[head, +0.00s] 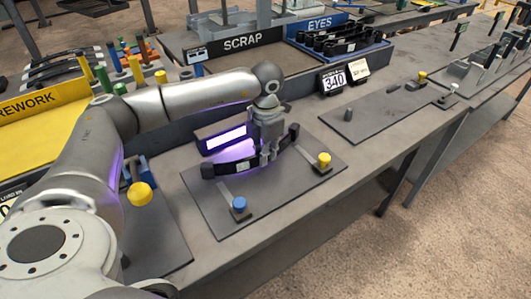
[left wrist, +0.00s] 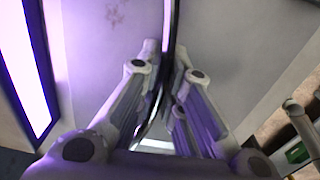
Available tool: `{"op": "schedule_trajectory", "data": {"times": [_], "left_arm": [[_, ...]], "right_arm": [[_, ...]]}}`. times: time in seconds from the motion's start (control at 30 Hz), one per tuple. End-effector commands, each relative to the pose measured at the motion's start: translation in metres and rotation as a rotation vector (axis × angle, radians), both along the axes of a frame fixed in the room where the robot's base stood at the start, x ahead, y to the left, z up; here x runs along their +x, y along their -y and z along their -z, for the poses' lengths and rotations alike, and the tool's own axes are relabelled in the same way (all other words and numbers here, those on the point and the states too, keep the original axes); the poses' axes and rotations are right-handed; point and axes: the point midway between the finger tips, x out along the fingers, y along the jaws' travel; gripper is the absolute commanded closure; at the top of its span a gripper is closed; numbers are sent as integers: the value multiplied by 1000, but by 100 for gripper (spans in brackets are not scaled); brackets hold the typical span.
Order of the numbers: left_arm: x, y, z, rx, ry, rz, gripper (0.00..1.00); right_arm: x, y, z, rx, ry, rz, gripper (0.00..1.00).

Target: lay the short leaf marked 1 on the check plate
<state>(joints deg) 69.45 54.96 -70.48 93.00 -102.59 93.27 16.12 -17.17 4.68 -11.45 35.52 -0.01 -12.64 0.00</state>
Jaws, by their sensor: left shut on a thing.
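My left gripper (head: 265,157) is shut on a dark, curved leaf (head: 221,168), near its middle. The leaf stands on edge, over a grey plate (head: 205,218) with a blue knob (head: 239,203) and a yellow knob (head: 324,158), which looks like the check plate. I cannot tell whether the leaf touches the plate. No number can be read on it. In the left wrist view the leaf (left wrist: 167,25) shows edge-on as a thin dark line between the fingers of the left gripper (left wrist: 165,65). My right gripper is not in view.
A lit purple panel (head: 226,139) stands behind the plate. Further back are the scrap bin (head: 243,43), the blue eyes tray (head: 320,24) and a sign reading 340 (head: 333,80). A yellow rework bin (head: 40,115) is at left. Another grey plate (head: 370,122) lies right.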

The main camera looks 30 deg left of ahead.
Motion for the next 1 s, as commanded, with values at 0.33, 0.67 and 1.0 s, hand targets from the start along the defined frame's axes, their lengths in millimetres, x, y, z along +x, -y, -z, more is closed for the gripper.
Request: {"op": "schedule_trajectory", "data": {"times": [0.33, 0.67, 1.0], "left_arm": [[1, 0, -2, 0, 4, 0, 100], [2, -3, -2, 0, 4, -1, 100], [4, -7, -2, 0, 4, -1, 100]], "right_arm": [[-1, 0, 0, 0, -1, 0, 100], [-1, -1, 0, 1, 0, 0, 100], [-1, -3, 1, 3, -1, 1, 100]]}}
